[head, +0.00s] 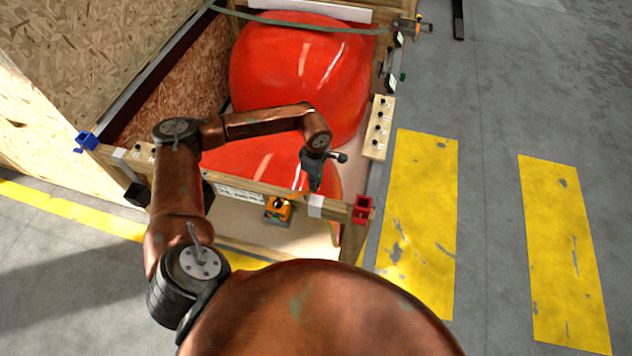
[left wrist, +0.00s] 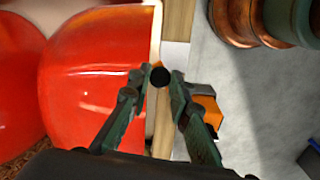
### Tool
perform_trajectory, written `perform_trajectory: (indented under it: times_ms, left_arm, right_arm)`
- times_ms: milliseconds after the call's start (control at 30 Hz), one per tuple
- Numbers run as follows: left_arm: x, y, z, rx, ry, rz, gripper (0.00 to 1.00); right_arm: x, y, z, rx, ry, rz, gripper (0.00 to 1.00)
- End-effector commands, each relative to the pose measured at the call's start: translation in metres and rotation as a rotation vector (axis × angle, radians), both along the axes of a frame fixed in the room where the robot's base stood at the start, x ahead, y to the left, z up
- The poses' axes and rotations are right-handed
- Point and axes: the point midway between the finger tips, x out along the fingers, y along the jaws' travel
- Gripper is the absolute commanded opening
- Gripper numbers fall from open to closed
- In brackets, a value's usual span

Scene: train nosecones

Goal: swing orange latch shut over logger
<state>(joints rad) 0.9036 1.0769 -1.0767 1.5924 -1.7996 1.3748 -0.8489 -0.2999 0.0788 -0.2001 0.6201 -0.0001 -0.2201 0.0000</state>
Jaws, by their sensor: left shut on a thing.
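My left gripper (head: 314,188) reaches down over the crate's front rail, beside the white patch on it. In the left wrist view its two green fingers (left wrist: 160,80) are closed on a round black knob (left wrist: 160,76). A small bit of orange shows just behind the knob, likely the orange latch (left wrist: 157,64); the rest of it is hidden, so I cannot tell its angle. The orange logger (head: 277,210) is on the outer side of the rail, left of the gripper in the head view. It also shows in the left wrist view (left wrist: 208,108), partly behind a finger. My right gripper is out of view.
Glossy red nosecones (head: 300,70) fill the wooden crate behind the rail. A red corner piece (head: 362,208) and a blue one (head: 87,141) sit at the rail's ends. A knobbed board (head: 379,128) lies along the right side.

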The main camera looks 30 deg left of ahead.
Motion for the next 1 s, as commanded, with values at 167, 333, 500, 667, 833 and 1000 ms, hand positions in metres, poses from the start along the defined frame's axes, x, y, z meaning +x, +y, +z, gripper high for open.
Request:
perform_trajectory:
  times_ms: [167, 333, 500, 667, 833, 1000]
  left_arm:
    - [0.0, 0.0, 0.0, 0.0, 0.0, 0.0, 0.19]
    - [0.0, 0.0, 0.0, 0.0, 0.0, 0.0, 0.3]
    - [0.0, 0.0, 0.0, 0.0, 0.0, 0.001, 0.36]
    - [0.0, 0.0, 0.0, 0.0, 0.0, 0.001, 0.36]
    - [0.002, 0.0, 0.013, 0.0, -0.003, 0.001, 0.36]
    - [0.002, 0.0, 0.045, 0.001, -0.004, 0.001, 0.36]
  right_arm:
    - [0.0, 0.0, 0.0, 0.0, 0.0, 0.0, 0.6]
    - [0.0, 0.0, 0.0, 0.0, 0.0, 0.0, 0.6]
    - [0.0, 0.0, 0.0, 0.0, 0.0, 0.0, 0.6]
    - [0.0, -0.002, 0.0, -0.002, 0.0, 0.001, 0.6]
    - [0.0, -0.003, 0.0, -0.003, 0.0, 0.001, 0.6]
    - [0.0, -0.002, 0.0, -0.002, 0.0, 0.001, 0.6]
